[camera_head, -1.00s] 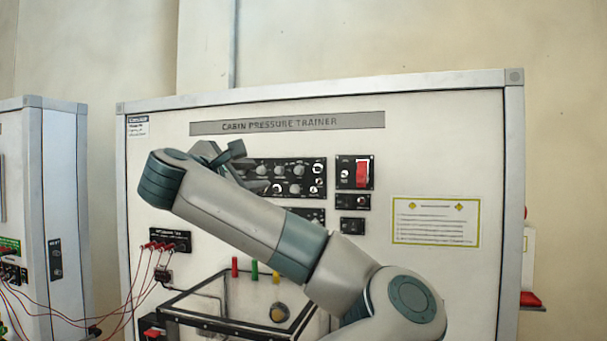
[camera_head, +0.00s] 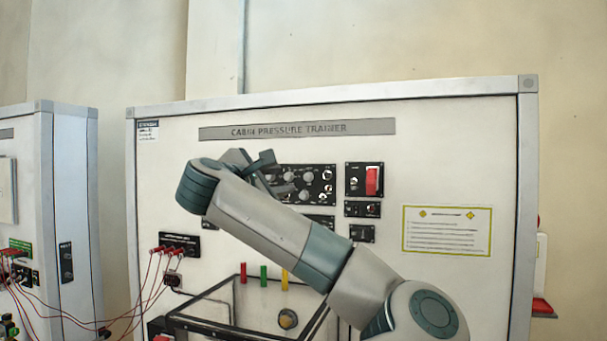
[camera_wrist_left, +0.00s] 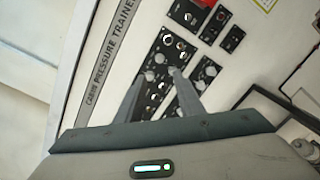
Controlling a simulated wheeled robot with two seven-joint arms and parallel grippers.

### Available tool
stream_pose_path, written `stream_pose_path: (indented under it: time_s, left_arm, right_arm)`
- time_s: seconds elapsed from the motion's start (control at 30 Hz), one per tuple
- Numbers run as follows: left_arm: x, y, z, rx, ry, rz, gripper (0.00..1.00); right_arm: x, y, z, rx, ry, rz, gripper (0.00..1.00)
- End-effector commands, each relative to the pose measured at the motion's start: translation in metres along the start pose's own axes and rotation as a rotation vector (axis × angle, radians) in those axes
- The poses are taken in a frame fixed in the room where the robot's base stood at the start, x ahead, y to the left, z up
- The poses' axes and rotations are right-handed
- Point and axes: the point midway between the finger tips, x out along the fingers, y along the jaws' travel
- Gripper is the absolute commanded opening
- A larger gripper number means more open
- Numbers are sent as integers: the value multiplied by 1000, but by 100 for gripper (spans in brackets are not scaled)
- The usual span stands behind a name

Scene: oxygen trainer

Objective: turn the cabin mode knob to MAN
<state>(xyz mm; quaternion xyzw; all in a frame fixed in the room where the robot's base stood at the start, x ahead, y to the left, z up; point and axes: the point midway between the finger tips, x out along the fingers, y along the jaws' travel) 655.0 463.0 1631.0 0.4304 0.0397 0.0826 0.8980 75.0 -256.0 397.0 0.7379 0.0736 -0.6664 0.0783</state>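The trainer's black control panel (camera_head: 318,186) carries several grey round knobs and small switches. It also shows in the left wrist view (camera_wrist_left: 165,62). Its labels are too small to read, so I cannot tell which knob is the cabin mode knob. My left gripper (camera_head: 272,172) is in front of the panel's left part, and my forearm hides the panel's lower left. In the left wrist view, the gripper's two fingers (camera_wrist_left: 155,76) stand apart, pointing at the panel, with knobs showing between and beyond the tips. Nothing is held. Contact with a knob cannot be told. My right gripper is not in view.
A red switch (camera_head: 371,181) sits on a small panel at the right. Below are a black-framed box (camera_head: 205,325), colored posts (camera_head: 264,275) and red leads (camera_head: 160,258) at a socket block. A second trainer cabinet (camera_head: 75,200) stands at left.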

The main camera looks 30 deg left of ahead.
Motion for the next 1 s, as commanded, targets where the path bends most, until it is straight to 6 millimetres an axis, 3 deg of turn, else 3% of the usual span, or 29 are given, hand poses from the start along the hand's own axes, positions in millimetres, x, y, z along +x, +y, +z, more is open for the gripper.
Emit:
stream_pose_path:
  time_s: [0.6, 0.8, 1.0]
  left_arm:
    - [109, 3, 3, 0, 0, -3, 34]
    - [132, 2, 1, 0, 1, -1, 34]
    - [140, 1, 0, 0, 0, 1, 34]
  right_arm:
    - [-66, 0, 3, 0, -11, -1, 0]
    - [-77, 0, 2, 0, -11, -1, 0]
    - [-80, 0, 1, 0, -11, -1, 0]
